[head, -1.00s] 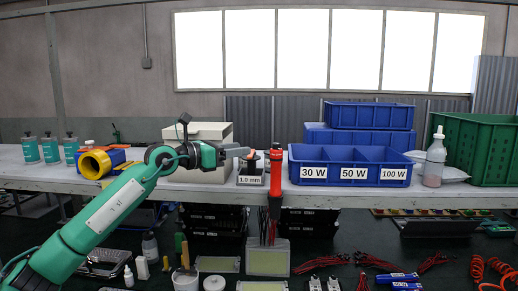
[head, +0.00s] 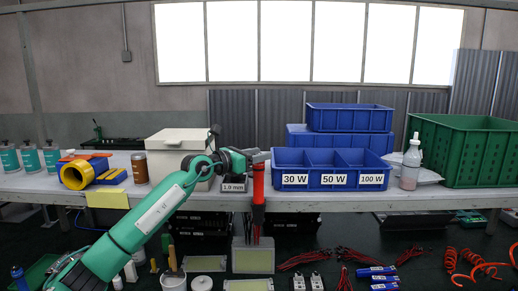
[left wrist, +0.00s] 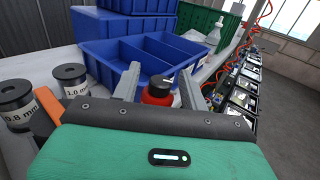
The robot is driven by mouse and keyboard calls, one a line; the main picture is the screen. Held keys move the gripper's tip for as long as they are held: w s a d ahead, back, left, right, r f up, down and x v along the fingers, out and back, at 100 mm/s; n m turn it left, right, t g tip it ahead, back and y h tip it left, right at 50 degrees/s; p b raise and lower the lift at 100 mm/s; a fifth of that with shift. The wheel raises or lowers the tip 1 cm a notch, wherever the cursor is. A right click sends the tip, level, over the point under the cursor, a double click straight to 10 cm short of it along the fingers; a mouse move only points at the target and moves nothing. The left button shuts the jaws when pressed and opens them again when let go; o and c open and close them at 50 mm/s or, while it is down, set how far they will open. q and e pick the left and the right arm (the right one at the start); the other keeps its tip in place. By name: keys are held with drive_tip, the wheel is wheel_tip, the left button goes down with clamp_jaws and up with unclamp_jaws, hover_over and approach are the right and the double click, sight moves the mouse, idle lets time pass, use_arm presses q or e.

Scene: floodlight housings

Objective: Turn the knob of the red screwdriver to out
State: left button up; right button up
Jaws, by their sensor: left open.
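The red screwdriver (head: 258,190) stands upright at the front edge of the bench, in front of the blue bin. In the left wrist view, its red top with a black knob (left wrist: 158,85) shows between my two finger pads. My left gripper (head: 258,156) is open at the top of the screwdriver, one finger on each side. A gap shows beside the red top, and I cannot tell whether either finger touches it. Which way the knob's mark points is too small to read. My right gripper is in neither view.
A blue three-part bin (head: 331,168) labelled 30 W, 50 W and 100 W stands close behind and to the right. Two wire spools (left wrist: 70,77) stand left of my fingers in the left wrist view. A green crate (head: 463,150) and a bottle (head: 411,165) are further right.

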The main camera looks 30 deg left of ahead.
use_arm(q)
drive_tip(key=shift+w+d, duration=0.15)
drive_tip(key=shift+w, duration=0.15)
clamp_jaws()
